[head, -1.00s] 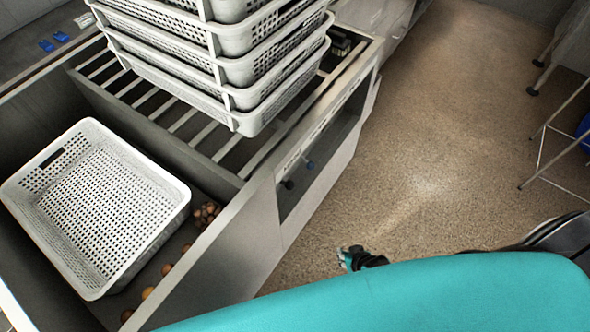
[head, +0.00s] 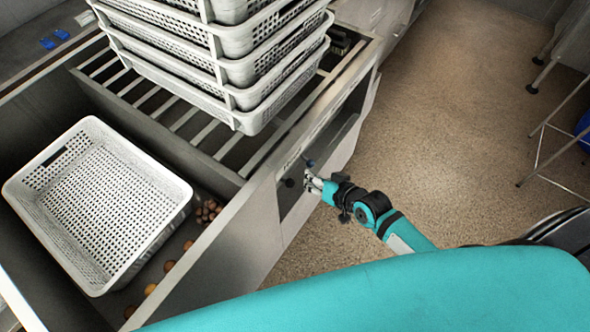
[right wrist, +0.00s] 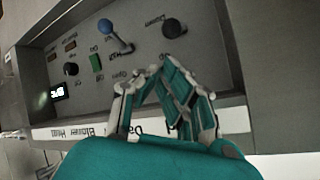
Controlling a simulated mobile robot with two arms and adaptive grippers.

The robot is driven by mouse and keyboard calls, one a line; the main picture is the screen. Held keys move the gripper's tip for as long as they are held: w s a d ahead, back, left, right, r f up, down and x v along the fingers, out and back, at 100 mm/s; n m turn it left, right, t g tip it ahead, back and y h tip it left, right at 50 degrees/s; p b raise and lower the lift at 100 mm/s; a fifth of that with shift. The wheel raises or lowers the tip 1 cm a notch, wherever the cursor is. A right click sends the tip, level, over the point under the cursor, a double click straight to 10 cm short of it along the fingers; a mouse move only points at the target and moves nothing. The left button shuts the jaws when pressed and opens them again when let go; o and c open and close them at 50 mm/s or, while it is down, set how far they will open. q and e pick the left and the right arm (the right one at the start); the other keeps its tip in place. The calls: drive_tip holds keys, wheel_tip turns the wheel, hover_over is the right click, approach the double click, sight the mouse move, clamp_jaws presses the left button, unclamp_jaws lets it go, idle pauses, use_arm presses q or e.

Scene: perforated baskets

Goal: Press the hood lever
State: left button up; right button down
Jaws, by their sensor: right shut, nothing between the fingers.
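A control panel (right wrist: 140,85) is set in the side of the grey metal unit. A lever with a blue ball knob (right wrist: 105,26) stands on it; the small labels around it are upside down and too blurred to tell for sure which is the hood lever. A black round knob (right wrist: 172,28) sits to its right. In the head view the blue knob (head: 310,163) and the black knob (head: 289,183) show beside my right gripper (head: 307,182). My right gripper (right wrist: 158,70) is shut and empty, in front of the panel, apparently short of both knobs. My left gripper is out of view.
The panel also holds a green switch (right wrist: 96,63), another black knob (right wrist: 71,69) and a lit display (right wrist: 57,92). Stacked grey baskets (head: 235,75) stand on the unit; a white perforated basket (head: 100,205) lies in its bin.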

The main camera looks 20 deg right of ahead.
sight(282, 180)
drive_tip(key=x, duration=0.8)
drive_tip(key=shift+w+b, duration=0.3)
drive_tip(key=shift+b, duration=0.05)
drive_tip(key=shift+a+f, duration=0.1)
drive_tip(key=shift+f, duration=0.05)
drive_tip(key=shift+t+y, duration=0.3)
drive_tip(key=shift+t, duration=0.3)
drive_tip(key=f+b, duration=0.1)
drive_tip(key=s+f+b, duration=0.1)
drive_tip(key=b, duration=0.1)
drive_tip(key=d+f+b, duration=0.1)
drive_tip(key=b, duration=0.1)
drive_tip(key=shift+s+d+f, duration=0.1)
drive_tip(key=shift+s+f, duration=0.25)
drive_tip(key=shift+f, duration=0.05)
drive_tip(key=shift+r, duration=0.1)
drive_tip(key=shift+r+p, duration=0.6)
drive_tip(key=shift+r, duration=0.15)
drive_tip(key=shift+s+f, duration=0.1)
